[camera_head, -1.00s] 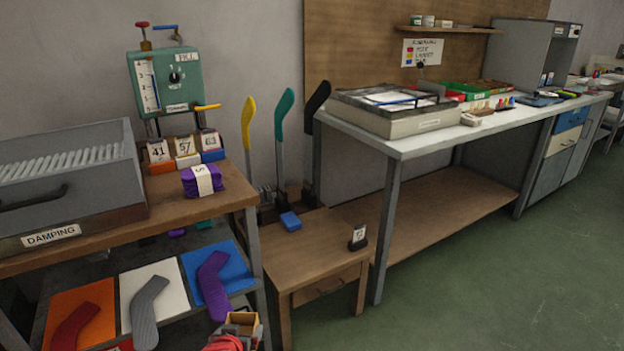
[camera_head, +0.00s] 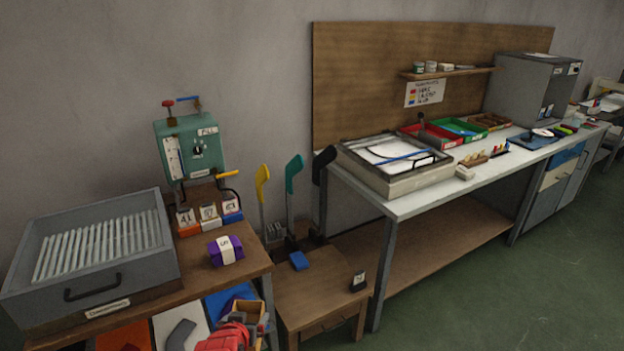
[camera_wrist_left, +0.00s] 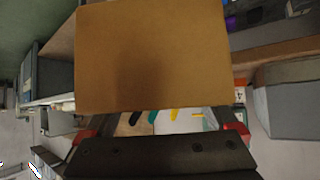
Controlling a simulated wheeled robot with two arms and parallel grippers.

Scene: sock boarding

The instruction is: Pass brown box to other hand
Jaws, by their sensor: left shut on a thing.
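The brown box (camera_head: 249,309) shows low in the head view, in front of the wooden bench on the left. My left gripper (camera_head: 247,325), with red parts, is shut on it. In the left wrist view the brown box (camera_wrist_left: 150,55) fills the upper middle as a plain tan face. It hides much of what lies beyond the fingers. My right gripper is in neither view.
The wooden bench holds a grey damping tray (camera_head: 75,250), a green device (camera_head: 190,150) and a purple banded bundle (camera_head: 226,251). A low wooden table (camera_head: 310,300) stands beside it. A long white-topped workbench (camera_head: 420,200) runs right. Green floor is clear at lower right.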

